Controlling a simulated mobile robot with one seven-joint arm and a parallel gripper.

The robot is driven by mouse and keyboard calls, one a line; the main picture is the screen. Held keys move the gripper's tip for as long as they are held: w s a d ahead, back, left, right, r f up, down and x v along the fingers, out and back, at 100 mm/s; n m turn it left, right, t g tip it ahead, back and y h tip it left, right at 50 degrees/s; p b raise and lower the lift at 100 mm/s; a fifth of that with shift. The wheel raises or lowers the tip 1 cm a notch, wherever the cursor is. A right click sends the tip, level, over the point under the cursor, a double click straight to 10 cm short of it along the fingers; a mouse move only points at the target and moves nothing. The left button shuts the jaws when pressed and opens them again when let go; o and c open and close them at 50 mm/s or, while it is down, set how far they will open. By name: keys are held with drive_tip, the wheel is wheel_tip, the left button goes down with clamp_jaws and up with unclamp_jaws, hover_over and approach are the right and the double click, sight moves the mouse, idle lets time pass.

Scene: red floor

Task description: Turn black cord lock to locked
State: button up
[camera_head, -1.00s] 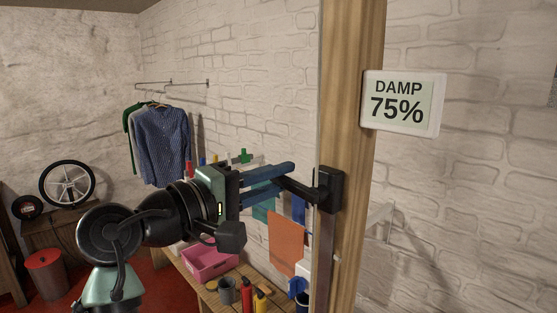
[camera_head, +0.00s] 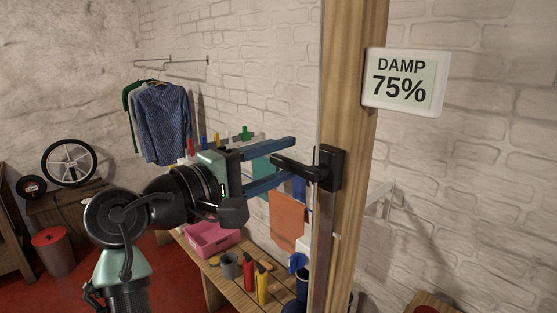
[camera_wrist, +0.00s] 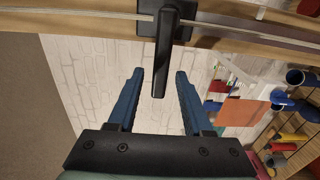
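The black cord lock (camera_head: 330,167) is fixed to a wooden post. Its lever points left from the black plate, roughly level with a slight tilt, toward my gripper. In the wrist view the cord lock (camera_wrist: 164,55) has its lever reaching down between my blue fingers. My gripper (camera_head: 293,159) is open, with one finger above the lever and one below it. In the wrist view my gripper (camera_wrist: 160,73) shows a clear gap on both sides of the lever tip. Nothing is held.
A white sign reading DAMP 75% (camera_head: 405,82) hangs right of the post (camera_head: 352,60). Behind it, a wooden bench (camera_head: 232,291) carries a pink bin (camera_head: 211,238) and bottles. An orange cloth (camera_head: 286,221) hangs behind the lever. Shirts hang at the back left.

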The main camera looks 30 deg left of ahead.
drive_tip(key=shift+s, duration=0.1)
drive_tip(key=b+v, duration=0.5)
drive_tip(key=v, duration=0.8)
idle(0.4)
